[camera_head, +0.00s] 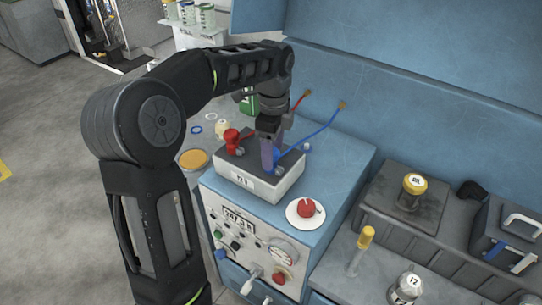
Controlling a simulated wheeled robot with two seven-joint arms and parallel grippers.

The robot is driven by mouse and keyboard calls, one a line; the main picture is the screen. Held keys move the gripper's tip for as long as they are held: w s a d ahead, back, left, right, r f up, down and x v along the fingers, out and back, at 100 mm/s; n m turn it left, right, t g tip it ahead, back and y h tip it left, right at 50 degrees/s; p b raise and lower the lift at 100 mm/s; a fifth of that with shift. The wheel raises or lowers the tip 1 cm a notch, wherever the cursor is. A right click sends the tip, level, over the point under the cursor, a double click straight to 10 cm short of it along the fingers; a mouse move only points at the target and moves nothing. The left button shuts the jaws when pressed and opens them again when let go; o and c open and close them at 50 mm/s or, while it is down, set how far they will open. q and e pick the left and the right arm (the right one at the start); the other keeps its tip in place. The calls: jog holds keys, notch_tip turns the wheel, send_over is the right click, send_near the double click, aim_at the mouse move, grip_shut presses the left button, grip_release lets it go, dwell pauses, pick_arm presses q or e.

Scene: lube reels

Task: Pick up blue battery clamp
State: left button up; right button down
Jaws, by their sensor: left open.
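My left gripper (272,162) points down over the right part of the battery (262,182), a white box with a dark top. The gripper is open. A blue cable (322,130) runs from the wall to the gripper area. The red clamp (231,138) sits on the battery's left side, with a red cable (299,102). I cannot tell whether the fingers touch the blue clamp. My right gripper is not in view.
A blue wall (420,100) rises behind. A yellow lid (193,158) lies left.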

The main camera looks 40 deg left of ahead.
pick_arm(q)
notch_tip(320, 180, down, 4)
jog(key=shift+a+f+p, duration=0.1)
jog(key=shift+p, duration=0.3)
dwell(0.3)
grip_shut()
dwell(0.5)
